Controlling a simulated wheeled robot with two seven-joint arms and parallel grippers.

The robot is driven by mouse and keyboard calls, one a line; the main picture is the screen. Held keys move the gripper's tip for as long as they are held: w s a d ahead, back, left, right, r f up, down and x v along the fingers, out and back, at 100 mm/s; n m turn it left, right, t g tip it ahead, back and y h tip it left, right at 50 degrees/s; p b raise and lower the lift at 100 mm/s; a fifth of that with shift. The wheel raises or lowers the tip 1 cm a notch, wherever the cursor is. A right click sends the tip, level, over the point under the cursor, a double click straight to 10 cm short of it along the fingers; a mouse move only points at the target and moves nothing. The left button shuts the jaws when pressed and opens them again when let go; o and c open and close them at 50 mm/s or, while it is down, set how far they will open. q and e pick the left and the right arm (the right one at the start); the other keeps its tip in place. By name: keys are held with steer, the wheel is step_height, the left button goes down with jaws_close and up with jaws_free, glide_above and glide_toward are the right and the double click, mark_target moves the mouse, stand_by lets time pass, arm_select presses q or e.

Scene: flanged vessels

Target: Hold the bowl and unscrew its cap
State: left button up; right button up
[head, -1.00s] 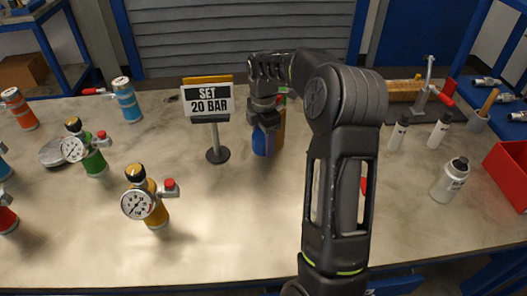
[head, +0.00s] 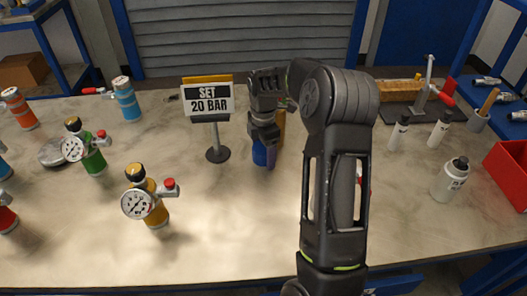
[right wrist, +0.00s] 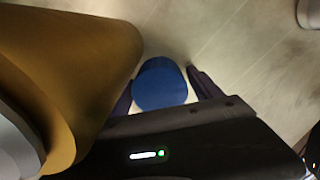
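A blue round piece (head: 259,155) shows just below my right gripper (head: 266,150), right of the sign. In the right wrist view the blue piece (right wrist: 160,84) sits between the two dark fingers (right wrist: 163,92), which are close on both sides of it. The gripper appears shut on it. I cannot tell if this piece is the bowl or the cap. A yellow cylinder (head: 281,128) stands partly hidden behind the gripper; in the right wrist view a yellow cylinder (right wrist: 70,75) with a grey end is large and very near. My left gripper is out of view.
A sign (head: 209,99) reading "SET 20 BAR" stands left of the gripper. Yellow (head: 152,203) and green (head: 90,158) vessels with gauges stand at left. White bottles (head: 449,180) and a red bin (head: 510,172) are at right. The front middle of the table (head: 230,235) is clear.

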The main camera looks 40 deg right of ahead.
mark_target(263, 147)
steer(key=shift+o, duration=0.4)
steer(key=shift+r, duration=0.1)
steer(key=shift+r, duration=0.55)
step_height(263, 147, up, 11)
stand_by(0.6)
